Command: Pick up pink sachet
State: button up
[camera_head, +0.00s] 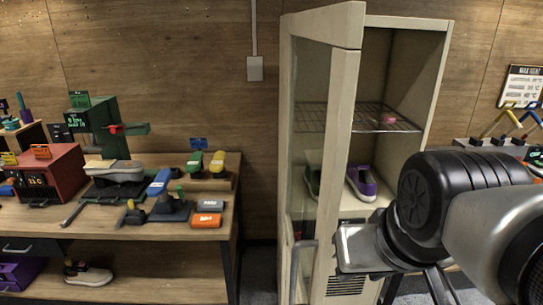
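A small pink item (388,119), which looks like the pink sachet, lies on the wire shelf (345,118) in the upper part of the tall cabinet. It is small in the picture, so its details are unclear. My arm reaches in from the lower right, and its silver end with my gripper (360,248) is in front of the cabinet's lower part, well below the shelf. The fingers cannot be made out, so open or shut does not show. I see nothing held.
The cabinet's glass door (325,130) stands open toward me on the left, with a handle (303,262) low down. A purple and white sneaker (361,183) sits inside, below the wire shelf. A workbench (228,195) with brushes and tools is at left.

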aim_at(388, 120)
jog(key=j, duration=0.25)
jog(key=l+z, duration=0.1)
jog(key=z, duration=0.25)
jog(key=i+z, duration=0.1)
jog(key=z, duration=0.25)
jog(key=l+z, duration=0.15)
jog(key=z, duration=0.2)
jog(key=i+l+z, duration=0.1)
jog(key=i+z, duration=0.35)
jog(key=i, duration=0.25)
jog(key=i+j+z, duration=0.1)
jog(key=i+z, duration=0.3)
jog(key=i, duration=0.25)
jog(key=i+j, duration=0.1)
jog(key=i, duration=0.6)
jog(key=u, duration=2.35)
jog(key=i+l+u, duration=0.1)
jog(key=l+u, duration=0.25)
jog(key=l, duration=0.15)
